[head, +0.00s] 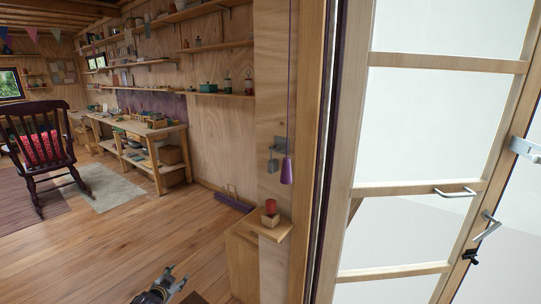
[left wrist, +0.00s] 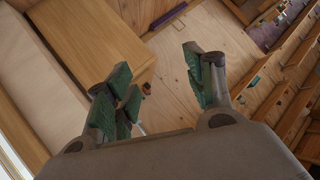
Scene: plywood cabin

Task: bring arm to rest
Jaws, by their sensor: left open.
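My left gripper (head: 174,278) shows low in the head view, over the wooden floor, with its fingers apart. In the left wrist view its two green-padded fingers (left wrist: 163,76) are spread with nothing between them. Most of the left arm is outside the head view. My right gripper and right arm are not in view.
A small wooden shelf (head: 268,229) with a red-topped object (head: 271,205) stands right of the gripper, beside a framed glass door (head: 430,186). A purple pull (head: 287,171) hangs above. A rocking chair (head: 42,150) and workbench (head: 150,133) stand farther back. The floor (head: 140,225) between is clear.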

